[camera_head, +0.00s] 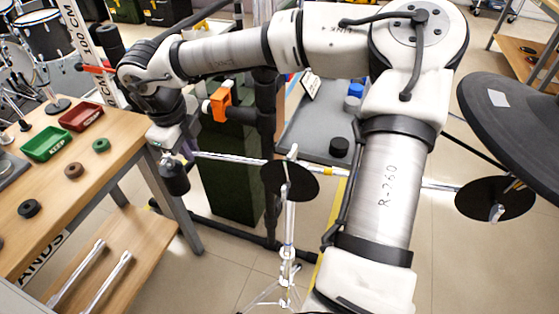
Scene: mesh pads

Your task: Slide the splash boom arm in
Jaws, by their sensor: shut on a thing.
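My gripper (180,153) is at the left, past the right edge of the wooden bench. It is shut at the left end of a thin chrome rod, which looks like the splash boom arm (228,157). The fingertips are small and partly hidden. A black cylinder (174,178) hangs just below the gripper; I cannot tell whether it belongs to the rod. The rod runs right, nearly level, toward the top of a chrome stand (288,225) with a small black cymbal (290,182). The cymbal hides where rod and stand meet, so I cannot tell if the rod is inserted.
The wooden bench (115,130) holds a green tray (48,143), a red tray (81,117) and several small rings. Two chrome tubes (105,285) lie on its lower shelf. A dark post with an orange clamp (220,104) stands behind the rod. Another black cymbal (495,200) is at right.

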